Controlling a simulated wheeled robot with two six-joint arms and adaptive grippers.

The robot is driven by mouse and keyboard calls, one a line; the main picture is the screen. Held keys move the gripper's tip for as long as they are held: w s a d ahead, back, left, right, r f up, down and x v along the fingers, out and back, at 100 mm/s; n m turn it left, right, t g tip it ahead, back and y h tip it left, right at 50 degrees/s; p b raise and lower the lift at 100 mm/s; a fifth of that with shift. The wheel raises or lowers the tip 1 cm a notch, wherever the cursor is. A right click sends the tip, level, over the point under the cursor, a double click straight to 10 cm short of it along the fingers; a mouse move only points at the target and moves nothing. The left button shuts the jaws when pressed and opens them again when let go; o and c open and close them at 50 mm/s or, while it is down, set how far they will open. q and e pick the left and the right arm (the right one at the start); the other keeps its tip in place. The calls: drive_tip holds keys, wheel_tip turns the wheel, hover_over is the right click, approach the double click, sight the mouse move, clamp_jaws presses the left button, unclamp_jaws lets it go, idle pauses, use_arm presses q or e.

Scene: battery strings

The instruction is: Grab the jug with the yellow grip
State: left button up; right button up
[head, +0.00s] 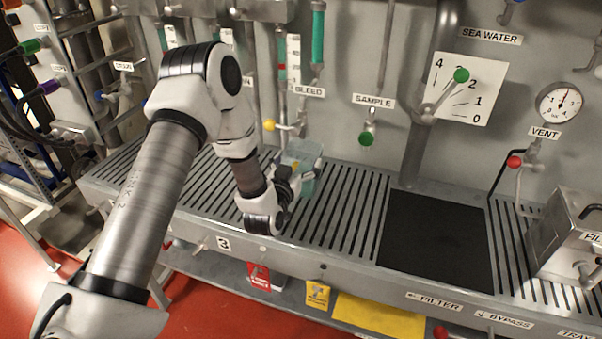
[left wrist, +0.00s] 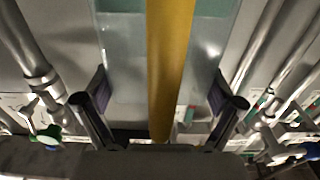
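The jug (head: 301,153) is a clear, bluish vessel standing upright on the slotted metal bench, below the bleed label. A bit of its yellow grip (head: 294,167) shows beside my gripper. My left gripper (head: 298,184) is right at the jug's near side and hides part of it. In the left wrist view the yellow grip (left wrist: 170,65) runs down the middle between the fingers (left wrist: 160,100). The fingers are spread wide, with purple pads at either side of the clear jug wall (left wrist: 122,75). I cannot tell whether the pads touch it. My right gripper is not in view.
A sample tap with a green knob (head: 366,139) hangs to the right of the jug, and a yellow-handled bleed valve (head: 269,125) is behind it. A black mat (head: 436,238) and a metal filter box (head: 568,235) are further right. The bench between jug and mat is clear.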

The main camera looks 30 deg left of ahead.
use_arm(q)
drive_tip(key=c, duration=0.3)
drive_tip(key=shift+w+r, duration=0.1)
drive_tip(key=shift+r, duration=0.45)
drive_tip(key=s+d+r+b, duration=0.2)
drive_tip(key=s+d, duration=0.2)
drive_tip(key=d, duration=0.3)
drive_tip(key=s+d+r+b, duration=0.1)
drive_tip(key=s+d+b, duration=0.1)
drive_tip(key=s+d, duration=0.2)
drive_tip(key=d, duration=0.3)
drive_tip(key=shift+r, duration=0.4)
